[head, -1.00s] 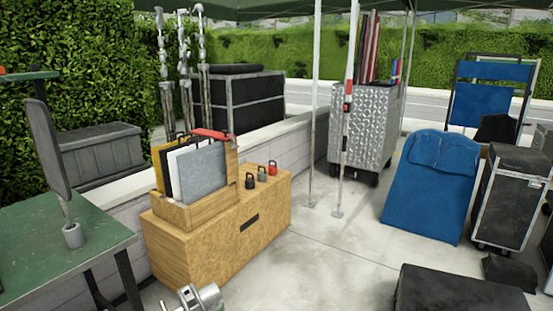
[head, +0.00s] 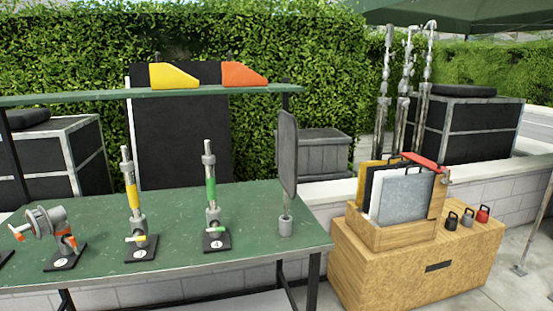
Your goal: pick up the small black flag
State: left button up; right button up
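A thin dark panel (head: 288,152) stands upright, nearly edge-on, in a small grey cylinder (head: 285,225) at the right end of the green table. A wooden box (head: 392,236) on the wooden cabinet holds several upright flat panels with handles. Among them are a yellow one, a black one (head: 376,185), a white one and a grey one (head: 405,195). I cannot tell which dark panel is the small black flag. Neither of my grippers is in view.
The green table (head: 250,252) carries two posts with yellow (head: 131,196) and green (head: 211,190) bands and a clamp-like device (head: 48,232). A shelf above holds yellow and orange wedges. Small black and red weights (head: 483,214) stand on the cabinet (head: 400,278). A low wall runs behind.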

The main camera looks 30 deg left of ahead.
aim_at(288, 127)
jog(key=u, duration=1)
